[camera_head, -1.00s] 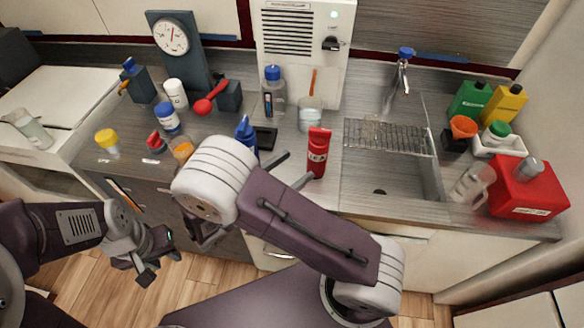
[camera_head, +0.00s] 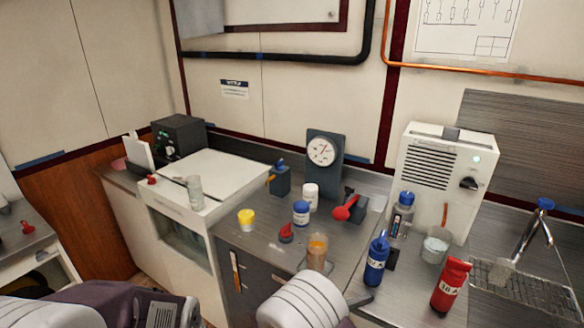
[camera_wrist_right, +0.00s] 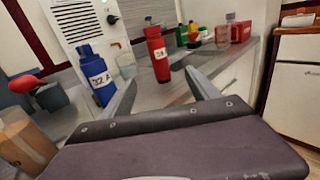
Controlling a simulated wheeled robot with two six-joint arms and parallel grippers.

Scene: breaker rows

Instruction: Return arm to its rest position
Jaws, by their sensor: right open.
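My right arm (camera_head: 305,300) shows only as a white rounded joint at the bottom of the head view. Its gripper (camera_wrist_right: 163,92) is in the right wrist view, with the two fingers wide apart and nothing between them. Beyond the fingers stand a blue bottle (camera_wrist_right: 97,77) with a white label and a red bottle (camera_wrist_right: 157,55). In the head view the blue bottle (camera_head: 376,260) and red bottle (camera_head: 450,285) stand upright on the counter. My left arm (camera_head: 110,303) crosses the bottom left of the head view; its gripper is out of frame.
A glass of orange liquid (camera_head: 317,252) stands near the counter's front edge, close to my right arm in the picture. A yellow-capped jar (camera_head: 246,220), a white-and-blue jar (camera_head: 301,213) and a red-handled item (camera_head: 346,208) are behind. A faucet (camera_head: 535,230) stands at right.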

